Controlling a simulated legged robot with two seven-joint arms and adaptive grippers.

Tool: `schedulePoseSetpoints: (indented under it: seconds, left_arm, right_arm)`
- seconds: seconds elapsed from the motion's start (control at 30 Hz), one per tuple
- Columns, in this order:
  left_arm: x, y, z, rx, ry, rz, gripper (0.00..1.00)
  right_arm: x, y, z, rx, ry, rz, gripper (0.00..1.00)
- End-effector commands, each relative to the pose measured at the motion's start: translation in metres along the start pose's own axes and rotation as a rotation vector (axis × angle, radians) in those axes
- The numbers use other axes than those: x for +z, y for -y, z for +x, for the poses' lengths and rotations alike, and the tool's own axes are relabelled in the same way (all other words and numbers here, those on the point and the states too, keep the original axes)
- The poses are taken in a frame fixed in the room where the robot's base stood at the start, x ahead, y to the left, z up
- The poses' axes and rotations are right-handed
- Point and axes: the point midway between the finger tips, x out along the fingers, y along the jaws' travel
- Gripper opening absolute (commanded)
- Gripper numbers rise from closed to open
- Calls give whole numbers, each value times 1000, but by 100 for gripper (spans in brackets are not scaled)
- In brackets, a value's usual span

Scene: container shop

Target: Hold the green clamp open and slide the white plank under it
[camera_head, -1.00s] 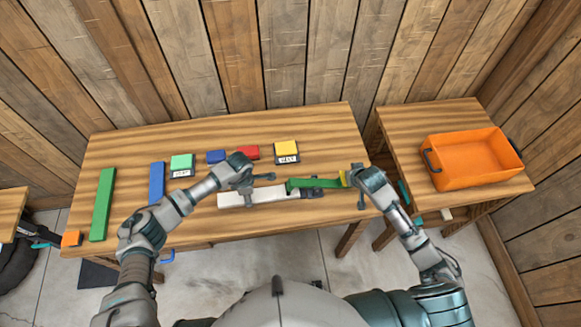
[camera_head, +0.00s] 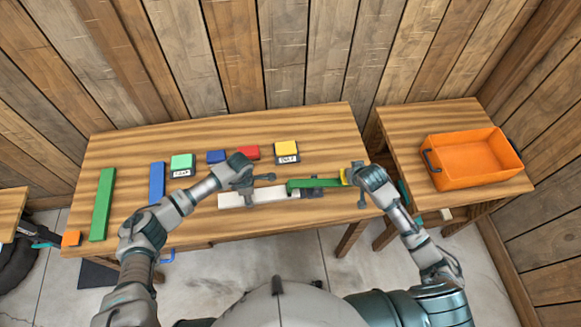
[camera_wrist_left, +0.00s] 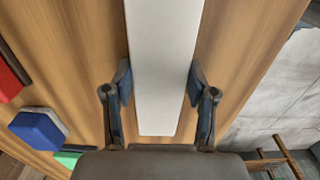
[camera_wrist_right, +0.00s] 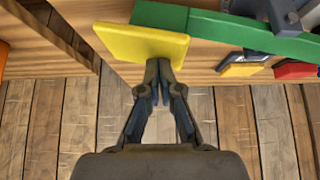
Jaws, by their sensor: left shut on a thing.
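The white plank (camera_head: 273,195) lies along the front of the table; it also shows in the left wrist view (camera_wrist_left: 164,60). My left gripper (camera_head: 254,187) is shut on it, one finger on each long side. The green clamp (camera_head: 312,184) is at the plank's right end, its long green bar over a dark base (camera_head: 312,193). Whether the plank's end is under the bar is hard to tell. My right gripper (camera_wrist_right: 160,75) is shut, its fingertips together against the clamp's yellow end plate (camera_wrist_right: 140,43), with nothing visible between them.
A green plank (camera_head: 103,205) and a blue plank (camera_head: 157,183) lie at the left. Several coloured blocks, including a red one (camera_head: 248,152) and a yellow one (camera_head: 285,148), stand along the back. An orange bin (camera_head: 472,160) sits on the right side table.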

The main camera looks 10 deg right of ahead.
Motion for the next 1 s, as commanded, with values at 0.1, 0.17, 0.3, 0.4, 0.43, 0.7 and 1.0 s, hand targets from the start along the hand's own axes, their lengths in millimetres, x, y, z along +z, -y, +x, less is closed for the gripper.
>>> schedulePoseSetpoints:
  seconds: [0.1,0.17,0.3,0.4,0.43,0.7,1.0]
  left_arm:
    - [3,2,1,-2,7,4,8]
    - [3,2,1,-2,7,4,7]
    - [3,2,1,-2,7,4,7]
    - [3,2,1,-2,7,4,7]
    - [3,2,1,-2,7,4,7]
    - [3,2,1,-3,6,4,7]
    - [3,2,2,-3,6,3,7]
  right_arm:
    - [-4,1,-7,-2,4,0,0]
    - [-7,0,-11,-1,3,0,0]
    - [-14,0,-20,1,0,0,0]
    - [-18,0,-27,1,-1,0,0]
    - [-20,0,-29,1,0,0,0]
    - [-32,-1,-46,2,-2,-1,0]
    - [-43,-1,-63,3,-2,0,0]
